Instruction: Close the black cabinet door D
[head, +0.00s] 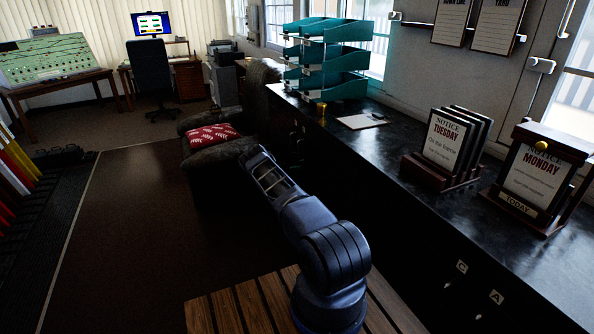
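The black cabinet (415,235) runs along the right side under a long dark worktop. The white letters C (461,267) and A (496,297) mark two of its doors near the front right. I cannot make out a letter D; the cabinet front farther back is in deep shadow and partly behind my arm. My dark blue arm rises at the bottom centre and reaches forward and left, in front of the cabinet. Its far end points toward the armchair, and my gripper does not show.
A dark armchair (218,152) with a red cushion (211,135) stands beyond my arm, close to the cabinet's far end. Teal trays (345,88), a brass cup (321,111) and notice holders (448,140) stand on the worktop. Brown floor (130,240) is clear at left.

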